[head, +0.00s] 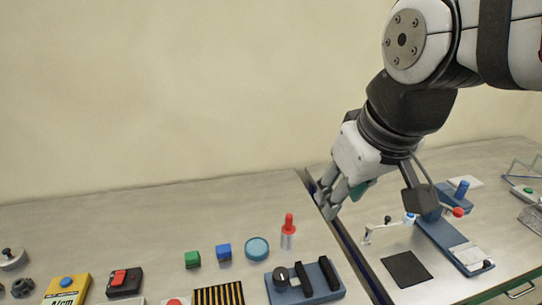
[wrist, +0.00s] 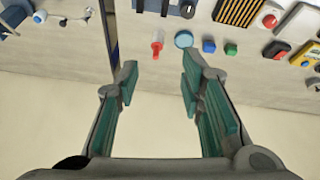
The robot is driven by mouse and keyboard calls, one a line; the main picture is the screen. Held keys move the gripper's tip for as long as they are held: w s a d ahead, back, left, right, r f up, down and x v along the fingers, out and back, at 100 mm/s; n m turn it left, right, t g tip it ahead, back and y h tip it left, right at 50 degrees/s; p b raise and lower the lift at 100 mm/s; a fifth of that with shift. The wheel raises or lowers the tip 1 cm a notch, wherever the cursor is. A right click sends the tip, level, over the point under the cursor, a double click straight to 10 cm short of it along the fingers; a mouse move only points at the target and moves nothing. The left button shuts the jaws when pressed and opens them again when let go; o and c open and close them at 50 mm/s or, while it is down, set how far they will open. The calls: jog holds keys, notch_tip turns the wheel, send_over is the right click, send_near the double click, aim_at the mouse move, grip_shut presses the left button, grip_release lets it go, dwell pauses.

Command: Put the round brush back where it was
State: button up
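A small upright item with a red handle and a pale grey lower part (head: 288,232) stands on the bench left of the dark gap. It may be the round brush, but its bristles are too small to make out. It also shows in the wrist view (wrist: 157,46), beyond my fingertips. My gripper (head: 331,203) hangs over the bench near the dark gap, behind and to the right of the red-handled item. In the wrist view my gripper (wrist: 158,84) is open, its green-padded fingers apart with nothing between them.
A light-blue round dish (head: 257,248), a blue cube (head: 224,252) and a green cube (head: 192,259) stand left of the red-handled item. A blue block with black bars (head: 315,292) is in front. A black square mat (head: 406,269) lies right of the dark gap.

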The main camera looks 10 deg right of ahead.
jog(key=shift+m+t, duration=0.4)
jog(key=shift+m, duration=0.5)
jog(key=s, duration=0.4)
jog(key=shift+s+f, duration=0.15)
jog(key=shift+f, duration=0.2)
